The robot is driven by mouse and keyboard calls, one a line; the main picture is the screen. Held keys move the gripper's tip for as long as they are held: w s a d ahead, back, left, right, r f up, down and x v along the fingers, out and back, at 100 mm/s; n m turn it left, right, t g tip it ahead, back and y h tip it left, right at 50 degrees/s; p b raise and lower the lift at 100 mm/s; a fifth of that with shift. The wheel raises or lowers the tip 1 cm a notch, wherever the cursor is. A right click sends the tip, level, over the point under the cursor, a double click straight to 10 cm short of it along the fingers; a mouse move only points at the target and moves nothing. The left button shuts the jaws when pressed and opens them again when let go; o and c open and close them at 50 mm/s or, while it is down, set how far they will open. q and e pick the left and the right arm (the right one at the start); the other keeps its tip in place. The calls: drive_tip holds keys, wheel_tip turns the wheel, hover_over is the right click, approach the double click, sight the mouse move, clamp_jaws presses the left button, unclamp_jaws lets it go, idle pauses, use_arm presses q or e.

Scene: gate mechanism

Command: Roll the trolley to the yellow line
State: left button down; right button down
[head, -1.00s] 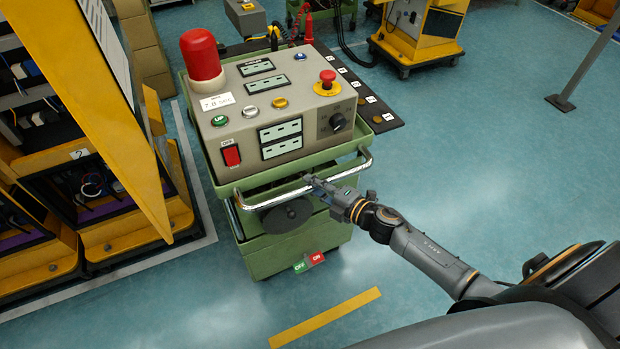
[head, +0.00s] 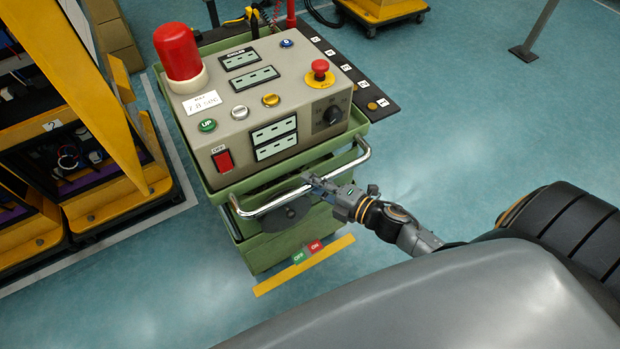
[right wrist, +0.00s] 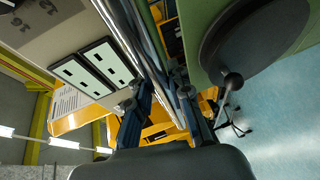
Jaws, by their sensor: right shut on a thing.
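The green trolley (head: 262,248) carries a beige control box with a red lamp and buttons, in the middle of the head view. My right gripper (head: 311,182) is shut on the trolley's chrome handle bar (head: 268,204), right of its middle. In the right wrist view the handle (right wrist: 138,45) runs between the fingers of the right gripper (right wrist: 160,92). The yellow line (head: 328,253) lies on the floor at the trolley's near side. The trolley's OFF and ON pedals (head: 307,252) overlap the line in the picture; part of the line is hidden behind them. My left gripper is out of view.
Yellow-framed racks (head: 110,195) stand close on the left, beside a pale floor stripe (head: 175,140). A black plate with numbered tags (head: 340,70) adjoins the trolley's far right side. A yellow cart (head: 385,10) and a grey post (head: 535,30) stand farther back.

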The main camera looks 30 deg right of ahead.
drive_tip(key=shift+s+f, duration=0.2)
drive_tip(key=c, duration=1.2)
unclamp_jaws()
drive_tip(key=shift+s, duration=0.1)
drive_tip(key=shift+r, duration=0.15)
drive_tip(key=shift+d, duration=0.1)
drive_tip(key=v, duration=1.2)
